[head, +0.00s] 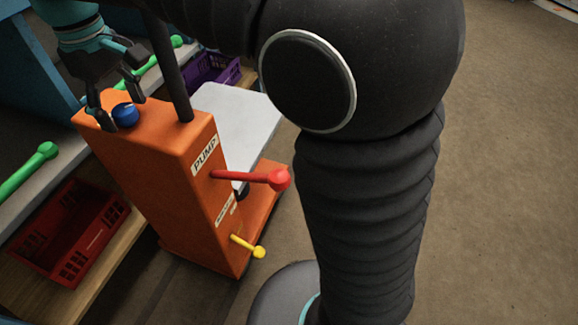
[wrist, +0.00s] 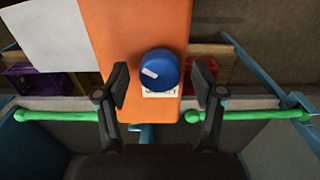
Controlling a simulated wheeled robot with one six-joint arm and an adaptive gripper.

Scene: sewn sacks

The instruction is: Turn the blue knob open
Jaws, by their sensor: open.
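The blue knob (head: 125,115) sits on top of the orange pump (head: 190,150), near its back left end. My gripper (head: 118,108) is open and points down over the pump top. In the wrist view its fingers (wrist: 163,82) stand on either side of the knob, with gaps visible on both sides. Contact is not visible.
The pump carries a red lever (head: 255,177), a yellow lever (head: 248,246) and a black post (head: 166,65). Green bars (head: 30,170) run along a grey shelf beside it. A red crate (head: 70,235) and a purple crate (head: 212,70) stand nearby. Open floor lies to the right.

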